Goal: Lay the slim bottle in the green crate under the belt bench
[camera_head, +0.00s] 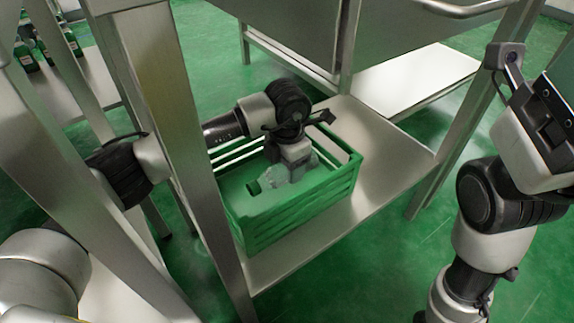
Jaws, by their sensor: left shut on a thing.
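The green crate (285,220) with slatted walls stands on the low metal shelf under the bench. The slim bottle (278,177), clear with a green cap, is inside the crate's walls and lies roughly sideways, its cap toward the left. My left gripper (296,156) reaches into the crate from above and is shut on the bottle, hiding part of it. I cannot tell whether the bottle touches the crate floor. My right arm is raised at the right edge, away from the crate; its fingers are not clearly visible.
Bench legs (172,130) stand close to my left arm, which passes behind the near one. The low shelf (390,165) has bare room right of the crate. Another shelf with several green bottles (28,52) is at the far left. The floor is green.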

